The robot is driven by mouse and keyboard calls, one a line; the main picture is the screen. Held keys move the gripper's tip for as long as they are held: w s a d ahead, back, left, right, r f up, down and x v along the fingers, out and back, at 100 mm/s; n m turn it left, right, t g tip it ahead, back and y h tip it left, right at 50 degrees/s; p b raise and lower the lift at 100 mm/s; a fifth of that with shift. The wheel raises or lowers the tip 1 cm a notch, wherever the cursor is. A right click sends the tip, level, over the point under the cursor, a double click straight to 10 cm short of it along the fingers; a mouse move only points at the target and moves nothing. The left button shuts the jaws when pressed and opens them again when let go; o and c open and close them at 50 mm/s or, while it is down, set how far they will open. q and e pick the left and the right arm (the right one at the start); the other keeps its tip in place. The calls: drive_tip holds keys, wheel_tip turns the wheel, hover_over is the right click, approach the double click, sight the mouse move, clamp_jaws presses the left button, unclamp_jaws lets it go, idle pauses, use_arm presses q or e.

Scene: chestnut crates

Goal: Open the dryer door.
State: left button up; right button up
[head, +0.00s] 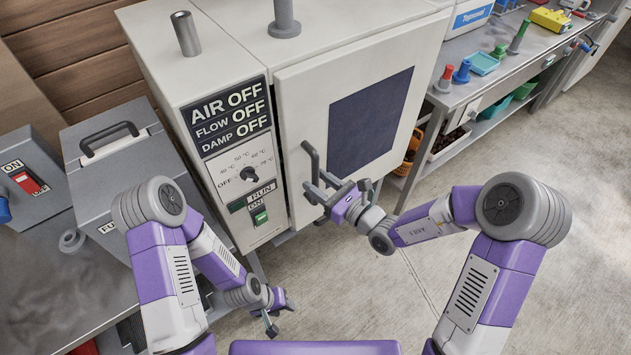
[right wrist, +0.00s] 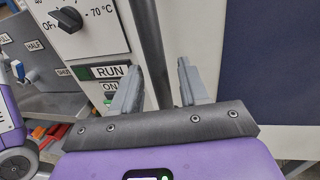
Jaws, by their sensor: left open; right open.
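The dryer (head: 200,110) is a pale cabinet with a control panel at its left front. Its door (head: 305,110) has a dark window (head: 368,120) and looks shut. A grey upright bar handle (head: 311,163) stands at the door's left edge. My right gripper (head: 317,186) is open at the handle's lower part. In the right wrist view the handle (right wrist: 149,45) runs between the two spread fingers (right wrist: 158,90), with a gap visible on each side. My left gripper (head: 281,313) is open and empty, low in front of the dryer.
The panel has a dial (head: 249,173) and a green switch (head: 260,216). A grey lidded box (head: 115,165) and a box with a red switch (head: 30,180) stand on the left bench. A workbench (head: 485,85) with tools is at right. Floor (head: 560,140) before the door is clear.

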drive_tip(key=shift+w+a, duration=0.45)
drive_tip(key=shift+a, duration=0.05)
clamp_jaws()
drive_tip(key=shift+s+d, duration=0.1)
